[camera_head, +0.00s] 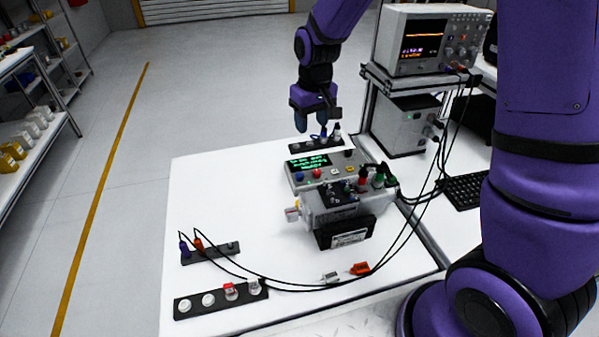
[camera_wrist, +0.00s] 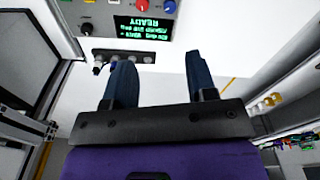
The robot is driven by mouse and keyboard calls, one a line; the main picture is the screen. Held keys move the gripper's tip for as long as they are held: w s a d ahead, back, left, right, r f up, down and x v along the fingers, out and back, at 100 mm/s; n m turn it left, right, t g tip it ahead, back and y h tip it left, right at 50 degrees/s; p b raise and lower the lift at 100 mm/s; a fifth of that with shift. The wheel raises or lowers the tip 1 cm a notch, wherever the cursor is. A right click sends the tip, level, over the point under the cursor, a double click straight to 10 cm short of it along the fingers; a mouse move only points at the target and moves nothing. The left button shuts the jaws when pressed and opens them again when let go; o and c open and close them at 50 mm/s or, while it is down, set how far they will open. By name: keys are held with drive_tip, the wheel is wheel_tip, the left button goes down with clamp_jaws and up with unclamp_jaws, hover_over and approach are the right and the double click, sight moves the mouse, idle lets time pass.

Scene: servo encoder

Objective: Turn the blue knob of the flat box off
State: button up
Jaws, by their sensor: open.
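The flat box (camera_head: 325,182) is a grey panel box with a dark display of green text, lying on the white table. Its blue knob (camera_head: 299,177) is at the front left of the panel, beside a red knob (camera_head: 317,174). My gripper (camera_head: 311,125) is open and empty, pointing down behind the box. Its two blue fingers (camera_wrist: 158,58) are apart from the knob. Which way the knob is set cannot be told.
A dark strip with small knobs (camera_head: 301,147) lies behind the box, close under my gripper. A grey device with a black front (camera_head: 345,235) stands against the box's front. Black cables (camera_head: 400,240) cross the table's right side.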

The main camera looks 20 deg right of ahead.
hover_over(300, 174)
wheel_tip(300, 174, down, 7)
drive_tip(key=shift+n+g, duration=0.3)
drive_tip(key=shift+g, duration=0.1)
wheel_tip(300, 174, down, 11)
drive_tip(key=shift+a+f, duration=0.1)
drive_tip(key=shift+f, duration=0.05)
drive_tip(key=c, duration=0.9)
